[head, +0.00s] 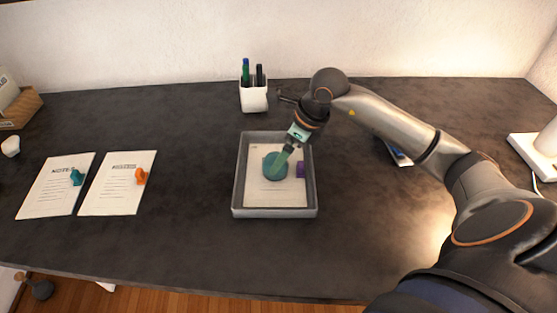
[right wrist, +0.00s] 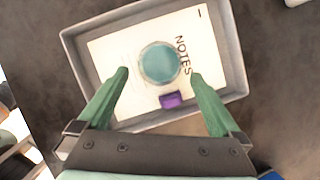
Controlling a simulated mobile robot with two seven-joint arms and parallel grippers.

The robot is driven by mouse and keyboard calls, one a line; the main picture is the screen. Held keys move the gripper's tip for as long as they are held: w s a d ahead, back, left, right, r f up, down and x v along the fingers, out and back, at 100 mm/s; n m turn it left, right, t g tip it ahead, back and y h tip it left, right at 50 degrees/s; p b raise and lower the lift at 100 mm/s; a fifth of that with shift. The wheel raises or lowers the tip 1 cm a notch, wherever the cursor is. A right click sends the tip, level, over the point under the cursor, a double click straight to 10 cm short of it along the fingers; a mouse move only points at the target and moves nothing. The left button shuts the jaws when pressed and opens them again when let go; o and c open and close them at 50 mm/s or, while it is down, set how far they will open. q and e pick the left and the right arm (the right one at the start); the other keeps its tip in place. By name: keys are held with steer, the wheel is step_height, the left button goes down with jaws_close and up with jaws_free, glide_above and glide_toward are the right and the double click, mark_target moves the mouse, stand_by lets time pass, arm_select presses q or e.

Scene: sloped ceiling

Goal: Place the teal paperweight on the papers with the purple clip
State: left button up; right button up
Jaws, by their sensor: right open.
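The teal paperweight (head: 271,172) is a round disc lying on the papers with the purple clip (head: 262,196), inside a grey tray (head: 240,212). In the right wrist view the paperweight (right wrist: 159,63) sits near the middle of the sheet marked NOTES (right wrist: 108,55), beside the purple clip (right wrist: 171,100). My right gripper (head: 282,166) points down over the tray. In the right wrist view its green fingers (right wrist: 159,73) are spread apart, with the paperweight showing between and just beyond the tips. I cannot tell the exact height of the tips. My left gripper is not in view.
Papers with a teal clip (head: 50,190) and papers with an orange clip (head: 115,190) lie to the left. A white pen cup (head: 254,98) stands behind the tray. A white lamp base (head: 530,155) is at the far right. The desk between papers and tray is clear.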

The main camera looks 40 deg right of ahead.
steer(key=v, duration=0.7)
steer(key=shift+r, duration=0.15)
